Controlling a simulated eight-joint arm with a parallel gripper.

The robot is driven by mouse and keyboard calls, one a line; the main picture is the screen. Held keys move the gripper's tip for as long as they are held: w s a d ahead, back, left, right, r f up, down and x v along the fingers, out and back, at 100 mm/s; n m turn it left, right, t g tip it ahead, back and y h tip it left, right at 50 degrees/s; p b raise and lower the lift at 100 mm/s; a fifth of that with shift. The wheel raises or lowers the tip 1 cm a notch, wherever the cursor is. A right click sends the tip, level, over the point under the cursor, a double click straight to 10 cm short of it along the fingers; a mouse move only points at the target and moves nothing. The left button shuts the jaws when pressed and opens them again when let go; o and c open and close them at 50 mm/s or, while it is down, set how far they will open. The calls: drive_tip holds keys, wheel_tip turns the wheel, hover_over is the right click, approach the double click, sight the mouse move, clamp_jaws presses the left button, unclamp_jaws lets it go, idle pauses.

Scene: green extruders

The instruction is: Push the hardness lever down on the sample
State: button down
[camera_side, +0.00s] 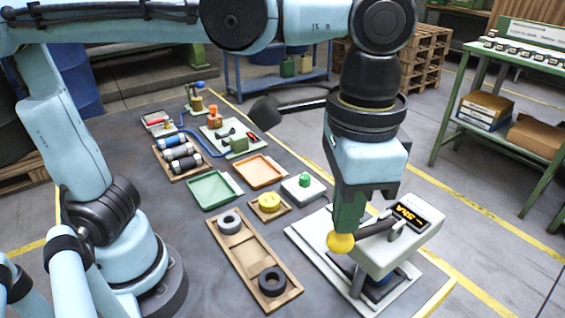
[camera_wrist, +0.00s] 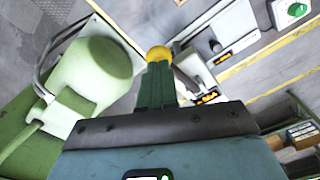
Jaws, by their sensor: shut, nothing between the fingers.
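The hardness tester (camera_side: 385,248) is a white machine on a pale base at the right of the table, with a lit amber display. Its dark lever (camera_side: 374,229) reaches out to the left and ends in a yellow ball knob (camera_side: 340,243). My gripper (camera_side: 345,226) points down, shut and empty, with its green fingertips right at the top of the knob; I cannot tell if they touch. In the wrist view the knob (camera_wrist: 159,53) shows just beyond the fingertips (camera_wrist: 157,66). The sample under the tester is mostly hidden; a dark blue part (camera_side: 378,286) shows there.
A wooden tray (camera_side: 252,252) left of the tester holds a grey ring (camera_side: 230,222) and a black ring (camera_side: 272,281). Behind it are a yellow disc (camera_side: 269,202), a green tray (camera_side: 214,189), an orange tray (camera_side: 260,171) and a white box with a green button (camera_side: 304,180).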

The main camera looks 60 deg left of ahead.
sight(340, 244)
drive_tip(key=shift+f, duration=3.05)
drive_tip(key=shift+r, duration=4.95)
drive_tip(key=w+a+f+n+t, duration=0.2)
drive_tip(key=a+f, duration=0.4)
drive_tip(key=a, duration=0.5)
drive_tip(key=w+a+f+n+t, duration=0.3)
drive_tip(key=a+f+n+t, duration=0.1)
drive_tip(key=a, duration=0.7)
wheel_tip(340, 244, down, 3)
drive_tip(key=shift+r+t, duration=0.2)
drive_tip(key=shift+t, duration=0.4)
